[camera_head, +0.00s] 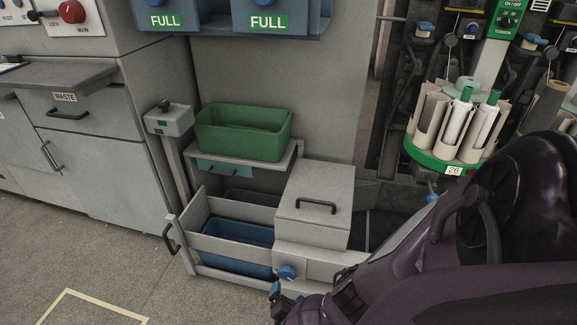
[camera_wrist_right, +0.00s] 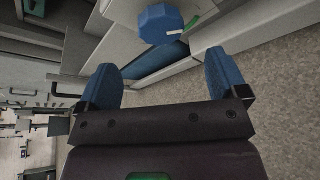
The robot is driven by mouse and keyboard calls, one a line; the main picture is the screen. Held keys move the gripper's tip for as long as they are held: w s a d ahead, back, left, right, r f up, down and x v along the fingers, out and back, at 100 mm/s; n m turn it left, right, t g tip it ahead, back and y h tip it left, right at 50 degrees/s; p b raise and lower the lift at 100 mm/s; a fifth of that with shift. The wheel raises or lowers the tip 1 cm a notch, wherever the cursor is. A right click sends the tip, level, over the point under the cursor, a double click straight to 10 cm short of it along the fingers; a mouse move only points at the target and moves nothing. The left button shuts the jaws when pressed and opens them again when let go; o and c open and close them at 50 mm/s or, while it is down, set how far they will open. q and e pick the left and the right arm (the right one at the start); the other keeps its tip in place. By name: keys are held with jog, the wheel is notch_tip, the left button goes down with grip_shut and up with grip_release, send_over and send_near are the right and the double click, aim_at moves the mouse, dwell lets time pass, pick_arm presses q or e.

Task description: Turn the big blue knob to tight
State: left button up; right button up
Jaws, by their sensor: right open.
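The big blue knob (camera_head: 287,272) sits on the front of a low grey box with a lid. In the right wrist view the blue knob (camera_wrist_right: 160,24) is faceted, with a white pointer mark on its face toward the right. A bit of green shows on the panel beside it. My right gripper (camera_head: 277,292) is just in front of and below the knob, partly hidden by my own arm. In the wrist view its blue fingers (camera_wrist_right: 160,80) are wide apart with nothing between them; the knob is beyond the tips, apart from them. My left gripper is out of view.
Beside the knob are an open drawer with a blue bin (camera_head: 237,247) and the box's lid handle (camera_head: 316,205). A green bin (camera_head: 243,132) stands on a shelf above. A round green-rimmed holder (camera_head: 440,160) with bobbins stands at right.

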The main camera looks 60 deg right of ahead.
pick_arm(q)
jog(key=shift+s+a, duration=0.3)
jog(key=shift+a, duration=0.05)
pick_arm(e)
jog(key=shift+s+a+r, duration=0.1)
jog(key=shift+s+a, duration=0.1)
jog(key=shift+a, duration=0.1)
